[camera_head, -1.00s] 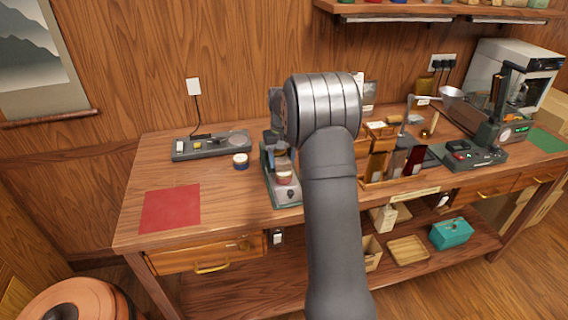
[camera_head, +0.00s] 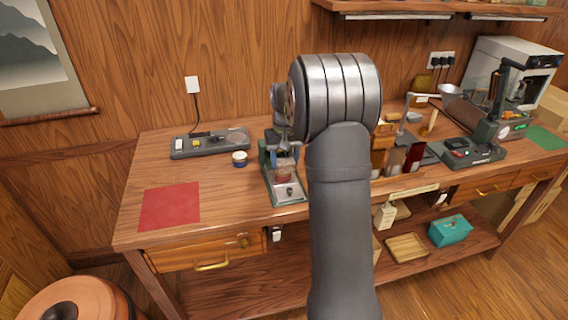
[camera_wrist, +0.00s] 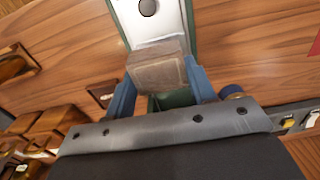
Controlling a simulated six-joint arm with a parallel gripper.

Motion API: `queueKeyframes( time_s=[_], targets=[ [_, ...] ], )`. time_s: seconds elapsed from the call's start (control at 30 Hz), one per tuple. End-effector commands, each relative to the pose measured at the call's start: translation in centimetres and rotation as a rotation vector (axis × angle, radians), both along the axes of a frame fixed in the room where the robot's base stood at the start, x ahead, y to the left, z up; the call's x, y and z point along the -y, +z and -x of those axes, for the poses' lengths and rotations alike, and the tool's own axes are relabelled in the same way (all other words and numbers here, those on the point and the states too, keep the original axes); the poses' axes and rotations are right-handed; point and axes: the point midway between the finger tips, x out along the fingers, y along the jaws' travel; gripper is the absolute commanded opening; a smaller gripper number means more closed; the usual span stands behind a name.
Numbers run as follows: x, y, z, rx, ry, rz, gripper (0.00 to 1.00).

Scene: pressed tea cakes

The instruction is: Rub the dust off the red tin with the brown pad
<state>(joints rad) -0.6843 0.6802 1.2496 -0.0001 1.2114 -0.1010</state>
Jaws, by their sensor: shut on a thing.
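My gripper (camera_wrist: 160,80) is shut on a brown pad (camera_wrist: 156,65), a block held between two blue fingers in the wrist view. In the head view my gripper (camera_head: 284,152) is low over a small green stand with a pale front plate (camera_head: 286,192). The red tin (camera_head: 283,176) shows faintly on this stand, right under the gripper and partly covered. The tin is hidden behind the pad in the wrist view. I cannot tell whether pad and tin touch, or see the dust.
Wooden holders with dark boxes (camera_head: 395,160) and a dark machine (camera_head: 470,152) stand to the right. The table between mat and stand is clear.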

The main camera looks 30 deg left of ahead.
Motion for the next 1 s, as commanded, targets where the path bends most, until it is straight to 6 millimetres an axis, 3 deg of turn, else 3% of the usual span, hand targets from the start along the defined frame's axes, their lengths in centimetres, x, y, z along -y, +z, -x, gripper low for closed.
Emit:
queueKeyframes(
  time_s=[0.6, 1.0],
  targets=[
    [0.0, 5.3, 0.0, 0.000, 0.000, 0.000, 0.32],
    [0.0, 5.6, 0.0, -0.001, 0.000, 0.001, 0.32]
  ],
)
